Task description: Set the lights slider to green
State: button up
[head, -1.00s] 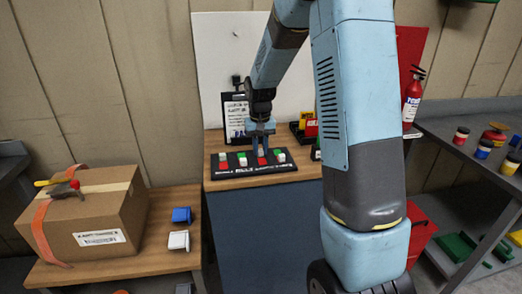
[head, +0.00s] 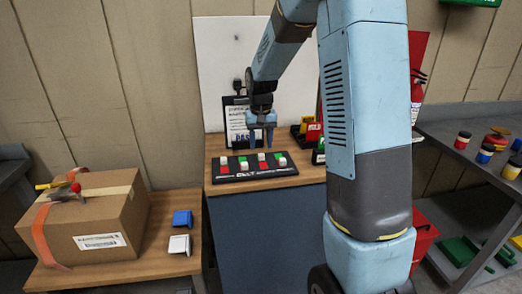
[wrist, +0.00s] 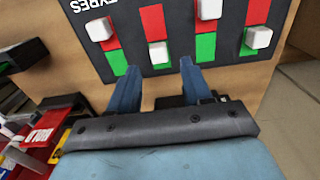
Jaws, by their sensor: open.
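The black slider panel (head: 255,178) lies on the wooden-topped stand, with several white knobs on red and green tracks. In the wrist view its labels are upside down and partly cut off; I cannot tell which slider is the lights one. In the head view, the first knob (head: 224,160) and third knob (head: 261,157) from the left are at the far, green ends. The second knob (head: 244,167) and fourth knob (head: 282,162) are at the near, red ends. My gripper (head: 262,142) is open and empty above the panel's far edge. In the wrist view the third knob (wrist: 158,52) shows beyond the gap between my fingers.
A clipboard (head: 237,121) stands behind the panel. A cardboard box (head: 90,220) with a blue block (head: 182,218) and a white block (head: 179,244) is on the left table.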

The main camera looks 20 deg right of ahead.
aim_at(261, 154)
notch_tip(261, 154, up, 10)
dwell(0.4)
jog(key=s+r+t, duration=0.1)
jog(key=s+r, duration=0.3)
jog(key=s, duration=0.4)
jog(key=s+r+t, duration=0.2)
jog(key=s+r, duration=0.2)
jog(key=s, duration=0.3)
jog(key=s+f+n+t, duration=0.1)
jog(key=s+t, duration=0.1)
jog(key=s, duration=1.3)
jog(key=shift+s+t, duration=0.3)
jog(key=shift+s, duration=0.1)
